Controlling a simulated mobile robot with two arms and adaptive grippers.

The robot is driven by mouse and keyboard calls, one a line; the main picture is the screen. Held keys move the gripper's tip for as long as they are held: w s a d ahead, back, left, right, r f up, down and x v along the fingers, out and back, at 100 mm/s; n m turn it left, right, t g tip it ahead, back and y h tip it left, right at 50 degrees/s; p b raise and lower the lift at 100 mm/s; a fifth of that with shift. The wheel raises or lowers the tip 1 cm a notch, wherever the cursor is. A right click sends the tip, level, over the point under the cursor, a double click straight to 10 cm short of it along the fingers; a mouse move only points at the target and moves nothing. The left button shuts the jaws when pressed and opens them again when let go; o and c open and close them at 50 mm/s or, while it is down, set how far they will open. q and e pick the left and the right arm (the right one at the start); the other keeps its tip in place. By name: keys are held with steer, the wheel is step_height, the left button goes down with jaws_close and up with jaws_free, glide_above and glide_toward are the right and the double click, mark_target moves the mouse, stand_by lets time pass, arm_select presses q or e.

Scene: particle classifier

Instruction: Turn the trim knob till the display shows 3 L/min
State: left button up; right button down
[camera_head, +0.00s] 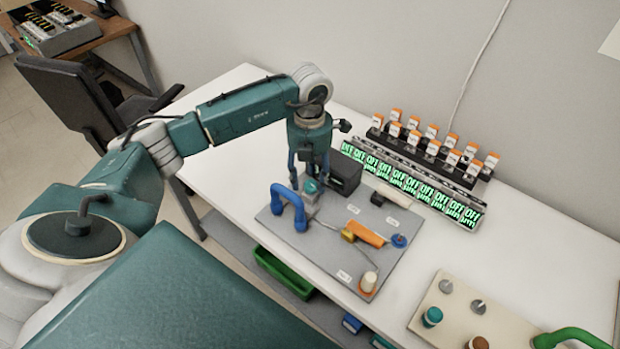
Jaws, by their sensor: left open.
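My left gripper (308,172) points down over the back left of a grey panel (322,243) on the white table. Its fingers are apart around or just above a small teal-topped knob (311,187), which they partly hide. I cannot tell if they touch it, or if it is the trim knob. A row of green-lit displays (410,184) stands behind the panel; they seem to read OFF, with small unit text too blurred to read surely. No 3 L/min reading is legible. My right gripper is not in view.
A blue arched handle (289,207) stands close left of my gripper, and a black box (345,173) close right. An orange handle (367,234), blue knob (399,240) and white-orange cylinder (368,282) share the panel. A beige panel (452,304) with knobs lies at right.

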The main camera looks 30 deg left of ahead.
arm_select(q)
steer(key=shift+d+f, duration=0.1)
steer(key=shift+f, duration=0.9)
steer(key=shift+c, duration=0.2)
steer(key=c, duration=1.1)
steer(key=m+b, duration=0.3)
steer(key=shift+w+f, duration=0.15)
steer(key=shift+f, duration=0.15)
steer(key=shift+r+m+b, duration=0.2)
steer(key=shift+m+b, duration=0.2)
steer(key=shift+m, duration=0.3)
steer(key=shift+r, duration=0.1)
